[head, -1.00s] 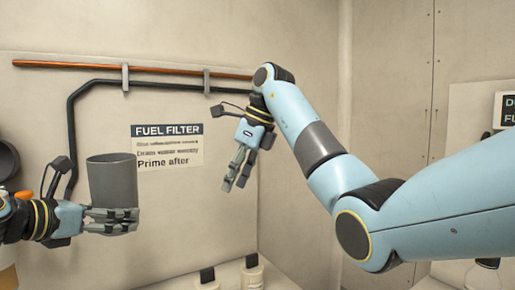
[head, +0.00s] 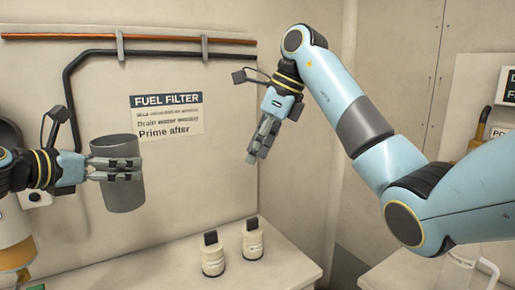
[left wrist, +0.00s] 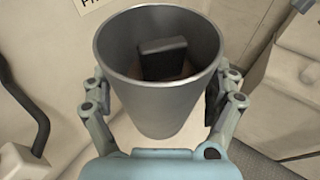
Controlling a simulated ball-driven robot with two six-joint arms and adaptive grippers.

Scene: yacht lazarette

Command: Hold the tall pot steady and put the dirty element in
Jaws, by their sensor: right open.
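The tall pot (head: 117,196) is a grey, open-topped cup at the left of the head view. My left gripper (head: 122,172) is shut around its side and holds it roughly upright, clear of the counter. In the left wrist view, fingers flank the pot (left wrist: 155,112) on both sides. Inside it is a dark block-like tab (left wrist: 162,58) above a brownish part, which looks like the dirty element; its lower part is hidden. My right gripper (head: 259,150) is open and empty, pointing down in front of the back wall, to the right of the pot.
Two cream cylinders with black tabs, one left (head: 212,258) and one right (head: 253,240), stand on the pale counter (head: 180,268). A fuel filter sign (head: 167,117) is on the wall, below pipes. A clear jug (head: 472,268) is at the lower right.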

